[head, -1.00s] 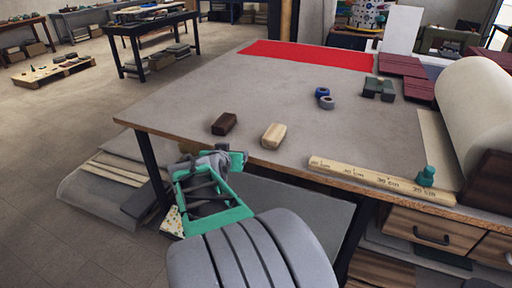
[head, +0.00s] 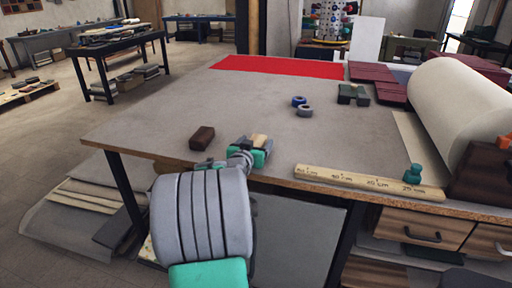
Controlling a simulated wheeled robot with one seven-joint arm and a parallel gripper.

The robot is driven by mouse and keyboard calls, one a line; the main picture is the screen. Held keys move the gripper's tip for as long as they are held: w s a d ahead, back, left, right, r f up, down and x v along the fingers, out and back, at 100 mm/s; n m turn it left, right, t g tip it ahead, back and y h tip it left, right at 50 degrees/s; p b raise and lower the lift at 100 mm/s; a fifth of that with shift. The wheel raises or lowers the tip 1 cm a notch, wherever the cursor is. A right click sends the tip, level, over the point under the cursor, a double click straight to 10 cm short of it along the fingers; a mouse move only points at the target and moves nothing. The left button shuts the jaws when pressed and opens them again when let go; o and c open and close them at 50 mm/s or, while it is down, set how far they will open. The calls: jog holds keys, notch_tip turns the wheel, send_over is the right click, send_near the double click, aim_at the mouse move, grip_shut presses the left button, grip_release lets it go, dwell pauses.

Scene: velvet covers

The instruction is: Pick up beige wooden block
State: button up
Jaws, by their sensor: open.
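The beige wooden block (head: 258,140) lies on the grey table (head: 230,105) near its front edge, partly hidden by my gripper. My gripper (head: 255,146) is open at the table's front edge, close in front of the block, with its teal parts around the block's near side. I cannot tell whether the fingers touch the block. A dark brown block (head: 202,138) lies on the table just to the left of the gripper.
A wooden ruler (head: 368,182) with a teal knob-shaped piece (head: 412,174) lies along the front edge at right. Blue and grey tape rolls (head: 301,105) sit further back. The table's left middle is clear.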

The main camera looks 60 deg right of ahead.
jog(key=shift+c, duration=0.3)
jog(key=c, duration=1.5)
